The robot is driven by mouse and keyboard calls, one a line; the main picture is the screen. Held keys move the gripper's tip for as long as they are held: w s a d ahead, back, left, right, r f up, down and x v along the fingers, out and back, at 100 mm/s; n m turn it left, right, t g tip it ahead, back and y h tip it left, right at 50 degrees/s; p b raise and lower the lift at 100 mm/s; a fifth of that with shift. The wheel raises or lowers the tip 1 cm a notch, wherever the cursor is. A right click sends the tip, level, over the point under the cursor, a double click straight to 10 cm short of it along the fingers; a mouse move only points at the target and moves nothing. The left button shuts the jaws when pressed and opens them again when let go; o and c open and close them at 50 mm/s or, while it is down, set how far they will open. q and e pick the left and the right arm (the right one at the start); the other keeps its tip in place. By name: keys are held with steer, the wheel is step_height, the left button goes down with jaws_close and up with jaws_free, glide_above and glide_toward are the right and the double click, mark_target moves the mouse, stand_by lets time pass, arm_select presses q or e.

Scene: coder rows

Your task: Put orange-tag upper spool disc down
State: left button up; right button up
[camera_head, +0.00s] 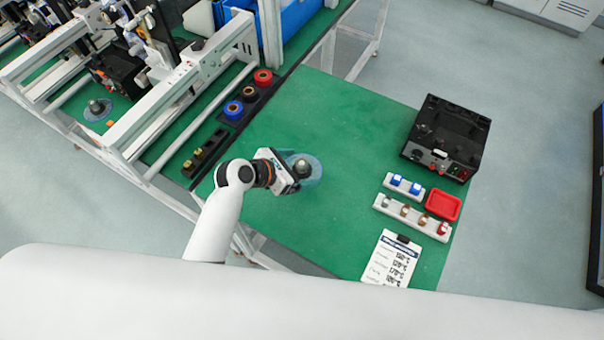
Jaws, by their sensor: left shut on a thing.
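My left gripper (293,169) is shut on a clear bluish spool disc (314,174) with a grey hub. The disc is over the green table top (330,120), left of its middle. I cannot tell whether it touches the surface. No orange tag shows on this disc; the gripper hides part of its left side. A second clear disc with a dark hub (97,107) sits at the machine on the far left, with a small orange mark (110,123) at its edge. My right gripper is not in view.
A black box device (446,137), a red tray (443,205), white holders (411,217) and a clipboard (391,260) are at the right. The green table between is clear.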

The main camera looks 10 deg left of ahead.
arm_select(q)
steer(key=f, duration=0.3)
steer(key=shift+s+a, duration=0.2)
steer(key=shift+a, duration=0.15)
steer(key=f, duration=0.3)
steer(key=shift+w+d+f, duration=0.15)
steer(key=shift+d+f, duration=0.1)
steer(key=shift+d, duration=0.05)
steer(key=shift+a, duration=0.1)
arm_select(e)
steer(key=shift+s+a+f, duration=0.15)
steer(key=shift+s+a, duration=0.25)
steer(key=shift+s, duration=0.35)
arm_select(q)
steer(key=shift+f, duration=0.1)
steer(key=o, duration=0.7)
steer(key=shift+c, duration=0.2)
steer(key=shift+s+a+r, duration=0.15)
steer(key=shift+s+r, duration=0.05)
steer(key=v, duration=1.1)
steer(key=shift+s+a+r, duration=0.1)
steer(key=shift+r, duration=0.1)
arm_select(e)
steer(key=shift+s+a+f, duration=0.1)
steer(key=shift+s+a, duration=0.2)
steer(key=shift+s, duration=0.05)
